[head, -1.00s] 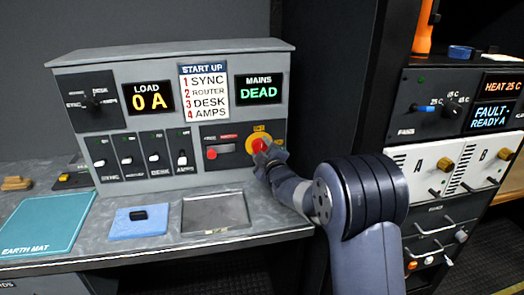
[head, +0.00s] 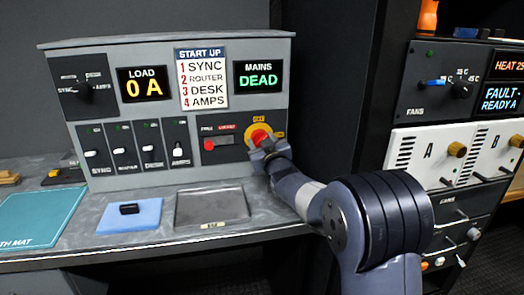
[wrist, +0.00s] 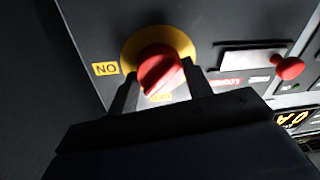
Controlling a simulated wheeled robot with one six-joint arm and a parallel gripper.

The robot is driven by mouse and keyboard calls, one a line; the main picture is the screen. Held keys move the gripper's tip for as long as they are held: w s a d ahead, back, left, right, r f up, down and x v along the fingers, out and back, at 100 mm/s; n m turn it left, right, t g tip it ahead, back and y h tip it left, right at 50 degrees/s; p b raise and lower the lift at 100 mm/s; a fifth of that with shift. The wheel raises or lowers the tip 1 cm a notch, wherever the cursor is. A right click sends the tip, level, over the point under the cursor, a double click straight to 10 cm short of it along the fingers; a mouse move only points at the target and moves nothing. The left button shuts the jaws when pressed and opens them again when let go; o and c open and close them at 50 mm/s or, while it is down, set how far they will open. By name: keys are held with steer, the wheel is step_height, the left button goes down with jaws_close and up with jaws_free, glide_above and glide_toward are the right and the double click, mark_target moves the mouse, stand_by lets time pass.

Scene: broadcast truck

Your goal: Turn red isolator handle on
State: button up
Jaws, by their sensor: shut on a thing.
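The red isolator handle (head: 259,136) sits on a round yellow plate at the right of the grey power panel (head: 160,60). My gripper (head: 268,149) is at the handle from the front right. In the wrist view my gripper (wrist: 162,88) is shut on the red handle (wrist: 160,70), one finger on each side. Its raised ridge slants there from lower left to upper right. The mains display (head: 258,81) reads DEAD.
A red knob (head: 209,144) on a lockout slider is left of the handle. Several white-tipped switches line the panel's lower left. A rack with fan and heat controls (head: 460,88) stands at right.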

steer(key=shift+f+m+t+h+b, duration=0.1)
steer(key=shift+m+t+h+b, duration=0.2)
steer(key=shift+m+b, duration=1.8)
steer(key=shift+f+m+t+h+b, duration=0.3)
steer(key=shift+m+b, duration=0.8)
steer(key=shift+m, duration=2)
steer(key=shift+r, duration=0.35)
steer(key=o, duration=1)
steer(key=shift+c, duration=0.2)
steer(key=shift+s, duration=0.1)
steer(key=v, duration=1)
steer(key=shift+s+b, duration=0.3)
